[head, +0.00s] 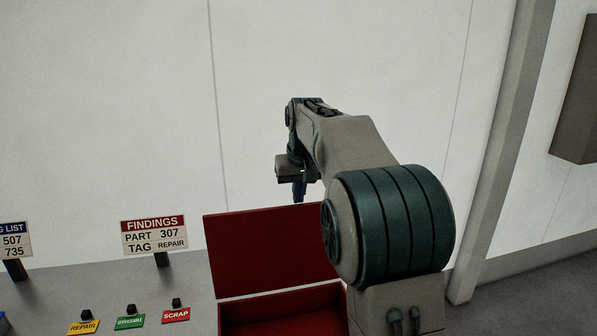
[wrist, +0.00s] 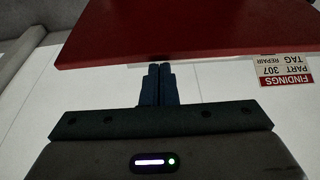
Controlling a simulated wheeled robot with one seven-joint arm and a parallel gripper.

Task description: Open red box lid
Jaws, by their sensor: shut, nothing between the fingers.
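The red box (head: 283,309) stands on the grey bench, partly hidden by my arm. Its red lid (head: 262,245) stands raised at the back, and the box's dark red inside shows in the head view. My gripper (head: 299,198) points down at the top of the lid, near its upper edge. In the wrist view the lid (wrist: 190,30) fills the top of the picture, and the shut blue fingers (wrist: 160,68) end close to its edge. Nothing shows between them. I cannot tell whether they touch the lid.
A FINDINGS sign (head: 154,234) reads part 307, tag repair. Yellow REPAIR (head: 83,327), green (head: 130,322) and red SCRAP (head: 176,315) tags lie left of the box. Another sign (head: 14,241) stands at the left edge. A white wall (head: 110,110) is behind; a grey post (head: 505,150) stands right.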

